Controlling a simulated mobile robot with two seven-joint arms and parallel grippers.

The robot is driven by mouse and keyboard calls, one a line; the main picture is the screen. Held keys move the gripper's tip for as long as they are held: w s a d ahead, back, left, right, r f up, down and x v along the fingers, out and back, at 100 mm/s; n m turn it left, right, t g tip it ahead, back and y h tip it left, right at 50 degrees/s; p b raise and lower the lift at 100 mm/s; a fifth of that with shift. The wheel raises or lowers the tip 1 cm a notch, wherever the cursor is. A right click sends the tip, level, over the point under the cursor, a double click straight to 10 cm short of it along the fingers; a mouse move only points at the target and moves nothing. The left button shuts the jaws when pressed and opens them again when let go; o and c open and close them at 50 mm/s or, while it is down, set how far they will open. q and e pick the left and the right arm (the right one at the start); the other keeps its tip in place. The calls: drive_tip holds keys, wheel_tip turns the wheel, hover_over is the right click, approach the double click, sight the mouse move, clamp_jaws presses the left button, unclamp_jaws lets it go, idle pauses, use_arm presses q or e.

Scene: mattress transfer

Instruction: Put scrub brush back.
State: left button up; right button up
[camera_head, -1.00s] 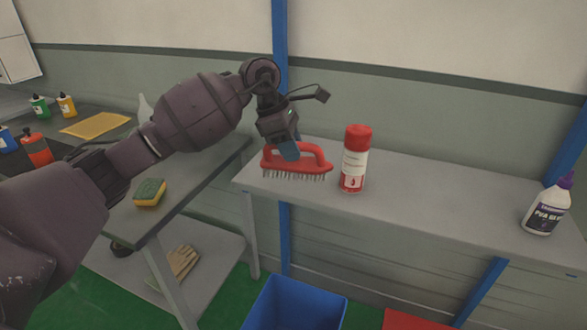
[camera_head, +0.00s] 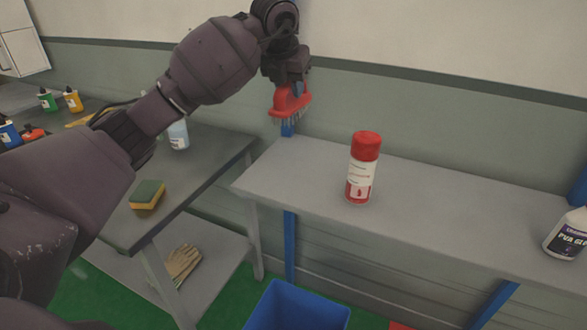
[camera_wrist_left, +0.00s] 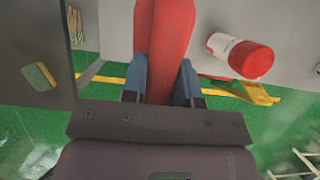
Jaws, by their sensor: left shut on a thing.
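The scrub brush (camera_head: 290,103) has a red body and grey bristles that point down. My left gripper (camera_head: 288,86) is shut on it and holds it up in the air above the far left end of the grey shelf. In the left wrist view the red brush (camera_wrist_left: 164,45) sits between the two blue fingertips of my left gripper (camera_wrist_left: 160,85). The bristles are hidden there. My right gripper is in neither view.
A red and white spray can (camera_head: 362,170) stands on the grey shelf (camera_head: 300,185). A dark table (camera_head: 200,165) on the left holds a sponge (camera_head: 147,196) and bottles. A blue bin (camera_head: 297,308) is below.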

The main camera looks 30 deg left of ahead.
use_arm(q)
wheel_tip(320, 180, down, 18)
drive_tip(key=shift+f, duration=0.6)
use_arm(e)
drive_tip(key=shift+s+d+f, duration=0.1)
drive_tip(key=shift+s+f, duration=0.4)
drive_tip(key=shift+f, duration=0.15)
